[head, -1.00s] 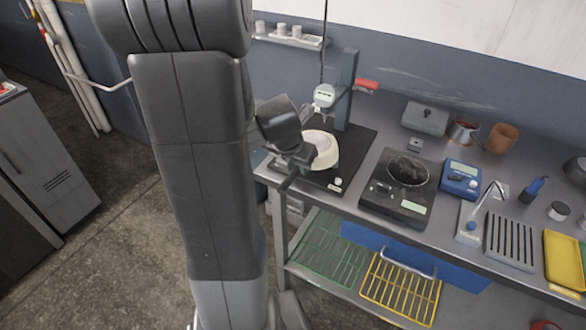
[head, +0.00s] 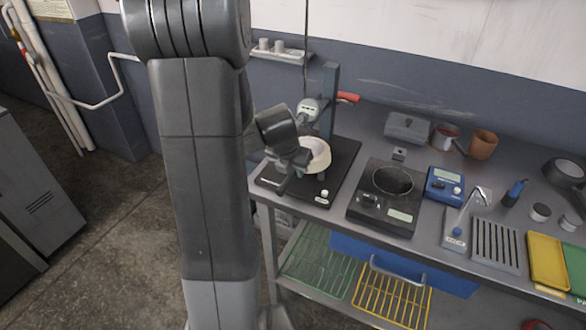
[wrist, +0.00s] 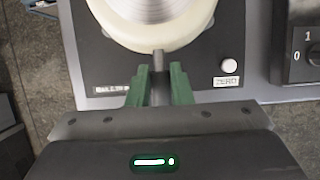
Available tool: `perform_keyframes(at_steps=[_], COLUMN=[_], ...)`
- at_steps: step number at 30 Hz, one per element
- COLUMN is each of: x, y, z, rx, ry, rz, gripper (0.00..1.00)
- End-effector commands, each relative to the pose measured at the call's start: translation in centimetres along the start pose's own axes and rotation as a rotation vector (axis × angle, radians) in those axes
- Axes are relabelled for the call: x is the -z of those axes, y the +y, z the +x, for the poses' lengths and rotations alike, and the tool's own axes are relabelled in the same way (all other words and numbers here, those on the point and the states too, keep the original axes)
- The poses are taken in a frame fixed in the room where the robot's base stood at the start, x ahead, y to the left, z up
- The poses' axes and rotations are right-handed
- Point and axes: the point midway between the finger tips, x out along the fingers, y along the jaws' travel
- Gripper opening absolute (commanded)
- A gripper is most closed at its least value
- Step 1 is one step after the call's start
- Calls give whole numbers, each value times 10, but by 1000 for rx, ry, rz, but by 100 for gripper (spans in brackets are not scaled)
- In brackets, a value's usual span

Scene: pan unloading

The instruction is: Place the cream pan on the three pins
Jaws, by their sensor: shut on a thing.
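The cream pan (head: 319,160) is held over the black base plate (head: 338,179) of the upright stand (head: 329,100). It also shows at the top of the wrist view (wrist: 185,40), with its pale ringed inside facing up. My gripper (wrist: 160,72) is shut on the pan's short dark handle (wrist: 157,62), between two green fingers. In the head view my gripper (head: 299,157) is at the pan's left, partly hiding it. The three pins are not visible. I cannot tell whether the pan touches anything beneath it.
A gauge head (head: 309,110) on the stand is close behind the pan. A knob marked ZERO (wrist: 228,68) is on the plate's front right. A black hotplate-like device (head: 386,205) stands right of the plate, with a blue meter (head: 445,185) beyond it.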

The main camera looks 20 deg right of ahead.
Motion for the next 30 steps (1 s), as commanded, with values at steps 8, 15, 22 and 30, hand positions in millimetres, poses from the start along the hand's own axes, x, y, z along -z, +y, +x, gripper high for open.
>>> perform_keyframes(at_steps=[8, 15, 22, 30], x=[1, 1, 2, 2], y=[0, 0, 0, 0], z=[3, 3, 5, 5], rx=[0, 0, 0, 0], ry=[0, 0, 0, 0], rz=[0, 0, 0, 0], gripper=[0, 0, 0, 23])
